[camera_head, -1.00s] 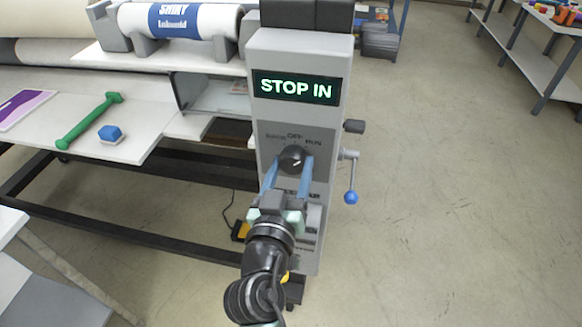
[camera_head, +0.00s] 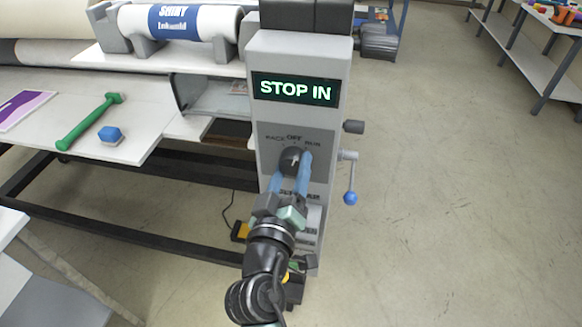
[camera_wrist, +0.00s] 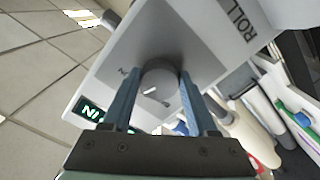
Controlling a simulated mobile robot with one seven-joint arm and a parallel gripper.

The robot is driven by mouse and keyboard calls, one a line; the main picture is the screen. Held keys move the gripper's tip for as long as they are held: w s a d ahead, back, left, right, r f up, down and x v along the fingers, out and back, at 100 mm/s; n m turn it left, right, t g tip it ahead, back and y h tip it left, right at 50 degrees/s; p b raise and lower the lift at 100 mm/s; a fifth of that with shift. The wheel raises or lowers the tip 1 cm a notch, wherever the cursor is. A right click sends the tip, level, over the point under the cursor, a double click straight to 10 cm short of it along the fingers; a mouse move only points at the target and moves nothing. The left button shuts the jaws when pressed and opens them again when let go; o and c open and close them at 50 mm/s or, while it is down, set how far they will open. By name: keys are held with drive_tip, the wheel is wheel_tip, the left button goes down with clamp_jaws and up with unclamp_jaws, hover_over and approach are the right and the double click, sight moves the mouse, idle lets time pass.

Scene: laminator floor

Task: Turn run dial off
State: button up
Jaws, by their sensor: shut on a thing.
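The run dial (camera_head: 292,160) is a round dark knob on the front of the grey control column (camera_head: 260,115). The labels around it read BACK, OFF and RUN. Its white pointer mark points up, close to OFF, in the head view. My gripper (camera_head: 291,170) is shut on the dial, with its blue fingers on either side of it. In the wrist view the dial (camera_wrist: 158,88) sits between the two fingers and its white mark shows. The lit display (camera_head: 295,89) above reads STOP IN in green.
A table at left holds a green tool (camera_head: 90,121) and a blue block (camera_head: 110,135).

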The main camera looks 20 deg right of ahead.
drive_tip(key=shift+n+p, duration=0.35)
drive_tip(key=shift+n, duration=1.35)
drive_tip(key=o, duration=1.4)
drive_tip(key=shift+s, duration=0.1)
drive_tip(key=shift+b+v, duration=1.95)
drive_tip(key=shift+v, duration=4.5)
